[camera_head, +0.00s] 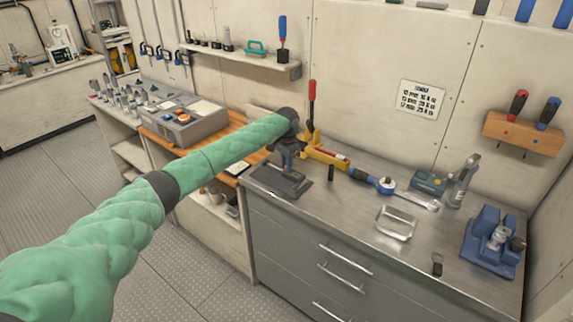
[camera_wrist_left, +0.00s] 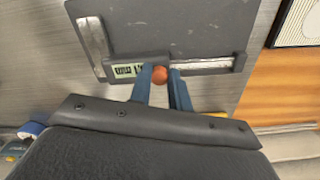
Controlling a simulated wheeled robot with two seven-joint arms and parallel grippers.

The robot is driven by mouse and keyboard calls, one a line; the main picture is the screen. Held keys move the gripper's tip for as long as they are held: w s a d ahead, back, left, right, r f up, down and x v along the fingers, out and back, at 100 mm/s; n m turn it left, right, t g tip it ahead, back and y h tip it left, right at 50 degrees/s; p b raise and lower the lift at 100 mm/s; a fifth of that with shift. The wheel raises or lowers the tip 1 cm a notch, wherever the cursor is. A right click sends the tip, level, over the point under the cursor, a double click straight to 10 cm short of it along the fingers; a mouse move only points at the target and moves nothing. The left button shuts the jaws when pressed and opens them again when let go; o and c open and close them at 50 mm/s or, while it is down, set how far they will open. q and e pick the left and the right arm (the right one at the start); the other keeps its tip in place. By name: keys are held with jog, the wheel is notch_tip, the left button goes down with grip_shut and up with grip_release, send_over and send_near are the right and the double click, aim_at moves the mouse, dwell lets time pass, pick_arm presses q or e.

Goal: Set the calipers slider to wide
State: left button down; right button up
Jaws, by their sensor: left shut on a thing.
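The calipers are a dark grey plate (camera_head: 268,181) lying on the metal bench top, below my left gripper (camera_head: 288,165). In the left wrist view the plate (camera_wrist_left: 180,28) carries a pale metal scale (camera_wrist_left: 205,66) along one edge. A dark slider with a small greenish display (camera_wrist_left: 127,70) is on that edge. An orange round knob (camera_wrist_left: 160,74) sits between the two blue fingers of my left gripper (camera_wrist_left: 160,82), which is shut on it. The scale's bare part is to the right of the knob. My right gripper is not in view.
A yellow tool with a red handle (camera_head: 312,100) stands just behind the plate. A dark upright peg (camera_head: 331,172), a blue-handled tool (camera_head: 362,176), a metal tray (camera_head: 396,223) and a blue vise (camera_head: 492,243) are to the right. A grey case (camera_head: 185,125) is at left.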

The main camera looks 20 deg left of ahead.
pick_arm(q)
jog(key=a, duration=0.2)
jog(key=w+a, duration=0.1)
jog(key=shift+w+a+b, duration=0.15)
jog(key=shift+a+b, duration=0.2)
jog(key=shift+w+a, duration=0.1)
jog(key=shift+a, duration=0.15)
jog(key=c, duration=1.3)
grip_release()
jog(key=shift+d, duration=0.1)
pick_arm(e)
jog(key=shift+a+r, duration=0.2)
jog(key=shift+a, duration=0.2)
pick_arm(q)
jog(key=shift+r, duration=0.3)
notch_tip(320, 180, up, 7)
jog(key=b, duration=0.3)
jog(key=shift+r, duration=0.15)
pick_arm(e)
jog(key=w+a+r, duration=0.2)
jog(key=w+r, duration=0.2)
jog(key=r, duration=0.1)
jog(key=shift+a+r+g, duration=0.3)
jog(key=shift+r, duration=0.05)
